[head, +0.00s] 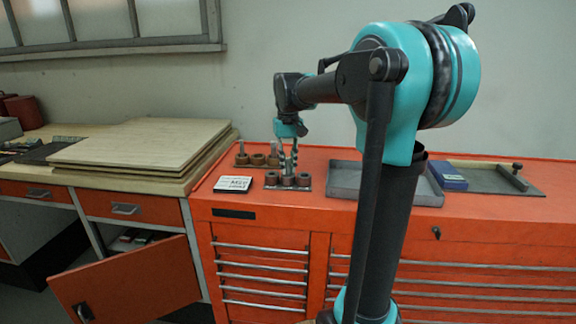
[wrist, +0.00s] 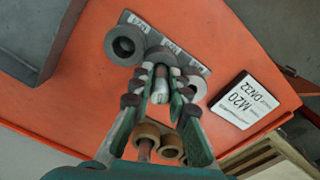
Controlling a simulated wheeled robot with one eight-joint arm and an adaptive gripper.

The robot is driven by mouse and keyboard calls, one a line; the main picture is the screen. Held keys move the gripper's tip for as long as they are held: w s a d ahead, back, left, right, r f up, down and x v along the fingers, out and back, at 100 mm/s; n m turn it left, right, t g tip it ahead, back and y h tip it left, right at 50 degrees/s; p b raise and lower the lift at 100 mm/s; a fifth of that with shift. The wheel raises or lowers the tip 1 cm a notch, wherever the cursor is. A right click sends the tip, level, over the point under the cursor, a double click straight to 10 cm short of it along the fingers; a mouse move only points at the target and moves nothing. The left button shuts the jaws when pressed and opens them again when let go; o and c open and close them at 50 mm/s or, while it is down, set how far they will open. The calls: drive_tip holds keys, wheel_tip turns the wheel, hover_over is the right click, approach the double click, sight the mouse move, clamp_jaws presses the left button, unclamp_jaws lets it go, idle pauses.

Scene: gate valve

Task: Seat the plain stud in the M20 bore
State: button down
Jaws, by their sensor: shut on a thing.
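My gripper (wrist: 162,70) is shut on the plain stud (wrist: 160,86), a pale grey pin lying between its fingers in the wrist view. In the head view my gripper (head: 288,160) points down over the front row of bored collars. These dark collars stand on a labelled plate (head: 272,187); the wrist view shows a left collar (wrist: 125,45), a middle one partly behind the fingertips, and a right one (wrist: 196,88). The stud's far end is over or at the middle collar; I cannot tell whether it is inside. The plate's labels are too small to read surely.
A white card (wrist: 244,100) reading M20 DN32 lies beside the plate. A back row of brown collars (head: 257,159) stands close behind, with upright pins. A grey tray (head: 382,183) and a blue box (head: 447,176) lie to the right. Orange bench top is clear between.

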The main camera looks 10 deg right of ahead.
drive_tip(key=c, duration=1.5)
unclamp_jaws()
drive_tip(key=shift+f, duration=0.15)
wheel_tip(320, 180, up, 12)
drive_tip(key=shift+r, duration=0.2)
